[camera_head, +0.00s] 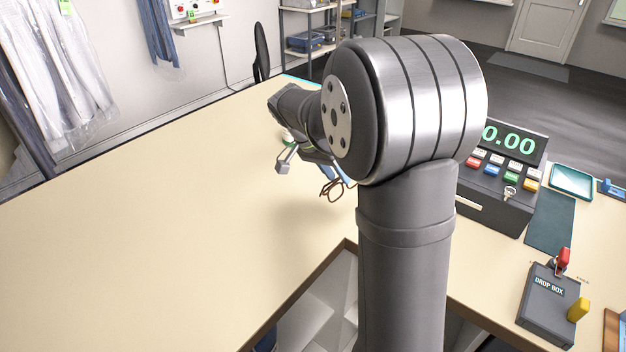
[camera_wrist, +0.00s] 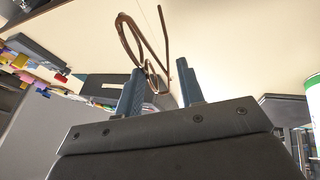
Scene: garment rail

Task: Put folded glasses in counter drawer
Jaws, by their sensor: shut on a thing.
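The folded glasses (camera_head: 334,189), with thin brown frames, show beside my gripper (camera_head: 308,166) in the head view, above the counter (camera_head: 180,210). In the wrist view the glasses (camera_wrist: 131,38) stick out past the fingertips of my gripper (camera_wrist: 160,80). My gripper is shut on the glasses. One lens rim and a straight temple arm are visible; the part between the fingers is partly hidden. My arm hides part of the counter in the head view. I cannot make out a counter drawer for certain.
A cash register (camera_head: 500,175) with a key stands right of my arm. A drop box (camera_head: 548,305) with red and yellow tags and a teal tray (camera_head: 572,181) are farther right. An opening with pale shelves (camera_head: 325,300) lies below the counter's near edge. The left counter is clear.

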